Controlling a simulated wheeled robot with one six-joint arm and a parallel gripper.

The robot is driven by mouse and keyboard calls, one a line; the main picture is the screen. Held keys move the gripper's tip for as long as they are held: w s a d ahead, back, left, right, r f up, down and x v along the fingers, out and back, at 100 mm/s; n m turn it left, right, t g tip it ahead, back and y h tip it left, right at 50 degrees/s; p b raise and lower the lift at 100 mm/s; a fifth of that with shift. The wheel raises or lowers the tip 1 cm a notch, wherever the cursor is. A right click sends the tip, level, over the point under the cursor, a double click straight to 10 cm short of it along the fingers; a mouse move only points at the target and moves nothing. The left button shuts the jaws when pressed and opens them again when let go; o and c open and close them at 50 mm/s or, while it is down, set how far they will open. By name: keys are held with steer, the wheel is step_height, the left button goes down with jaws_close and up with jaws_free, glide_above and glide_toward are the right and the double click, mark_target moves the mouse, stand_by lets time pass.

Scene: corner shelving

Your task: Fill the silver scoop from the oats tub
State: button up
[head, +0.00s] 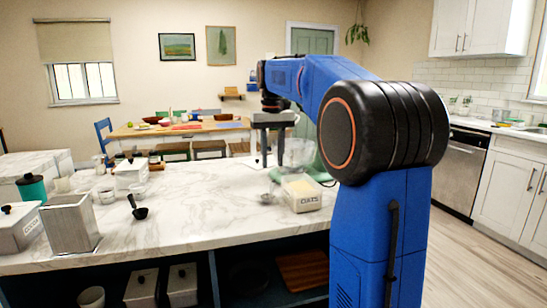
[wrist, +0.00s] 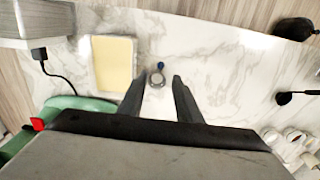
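The oats tub (head: 306,205) stands on the marble counter, open at the top and labelled OATS. In the wrist view its pale rim (wrist: 135,62) frames cream-coloured oats, left of my fingers. The silver scoop (head: 267,198) lies on the counter just left of the tub in the head view. In the wrist view the scoop (wrist: 156,80) shows between my fingertips, with a small blue part at its far end. My gripper (wrist: 158,88) is open and empty. In the head view my gripper (head: 264,158) hangs above the scoop, apart from it.
A green mixer (head: 308,152) with a clear bowl stands behind the tub. A black scoop (head: 137,207) lies farther left. The counter in front of the silver scoop is clear.

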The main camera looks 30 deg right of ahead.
steer(key=shift+f, duration=3.8)
jaws_close()
steer(key=shift+r, duration=2.55)
